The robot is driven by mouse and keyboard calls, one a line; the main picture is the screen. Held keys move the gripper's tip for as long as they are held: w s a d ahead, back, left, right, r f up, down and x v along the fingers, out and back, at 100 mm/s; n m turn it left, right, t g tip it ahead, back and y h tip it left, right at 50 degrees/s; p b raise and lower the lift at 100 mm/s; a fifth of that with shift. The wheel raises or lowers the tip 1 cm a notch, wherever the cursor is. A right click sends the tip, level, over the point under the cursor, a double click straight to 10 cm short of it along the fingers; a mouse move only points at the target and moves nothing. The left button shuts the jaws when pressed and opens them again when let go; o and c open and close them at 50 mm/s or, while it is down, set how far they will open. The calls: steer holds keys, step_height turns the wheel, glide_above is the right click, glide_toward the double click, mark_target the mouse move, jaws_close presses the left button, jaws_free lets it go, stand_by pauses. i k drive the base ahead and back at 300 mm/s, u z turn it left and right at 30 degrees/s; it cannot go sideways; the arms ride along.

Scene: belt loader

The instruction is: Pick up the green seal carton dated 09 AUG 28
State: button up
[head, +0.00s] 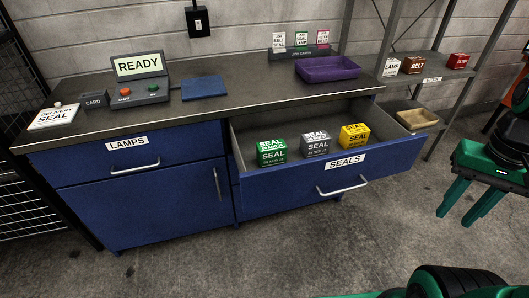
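A green seal carton (271,153) stands in the open drawer labelled SEALS (345,163), at the left of a row of three. A grey seal carton (316,144) and a yellow seal carton (354,136) stand to its right. The date print on the green carton is too small to read surely. My gripper (456,214) is at the right edge, pointing down over the floor, well to the right of the drawer and cartons. Its two green fingers are apart, with nothing between them.
The drawer's front and handle (342,188) jut out from the blue cabinet. On the counter are a purple tray (327,69), a blue pad (204,87), a READY console (140,75) and a delivery card (53,116). A shelf with more cartons (412,65) stands right. Floor ahead is clear.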

mark_target(273, 152)
steer(key=i, duration=0.9)
steer(key=z, duration=0.1)
